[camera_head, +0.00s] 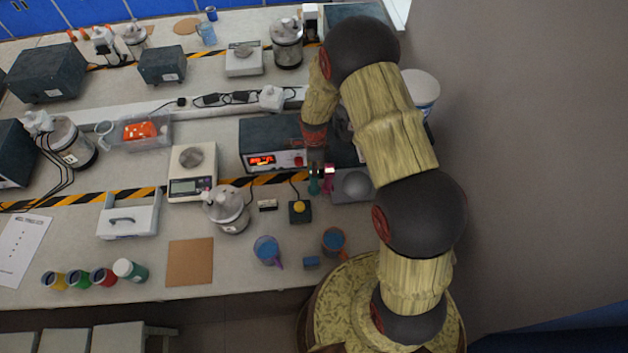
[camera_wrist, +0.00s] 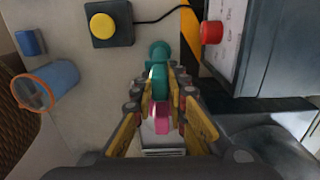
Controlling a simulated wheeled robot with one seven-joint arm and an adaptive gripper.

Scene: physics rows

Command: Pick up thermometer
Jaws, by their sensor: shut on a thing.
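My gripper (camera_wrist: 160,92) is shut on a slim teal and pink thing, which I take to be the thermometer (camera_wrist: 158,78). In the wrist view its teal part stands out between and beyond the fingertips. A pink part lies nearer the palm. In the head view the teal end (camera_head: 313,186) shows just below my gripper (camera_head: 317,170), in front of the dark box with the red display. The fingers hide part of the thing. I cannot tell whether it touches the bench.
The dark box (camera_head: 270,145), with its red button (camera_wrist: 211,32), stands close beside my gripper. A brown mat (camera_head: 190,262) lies bare at the front.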

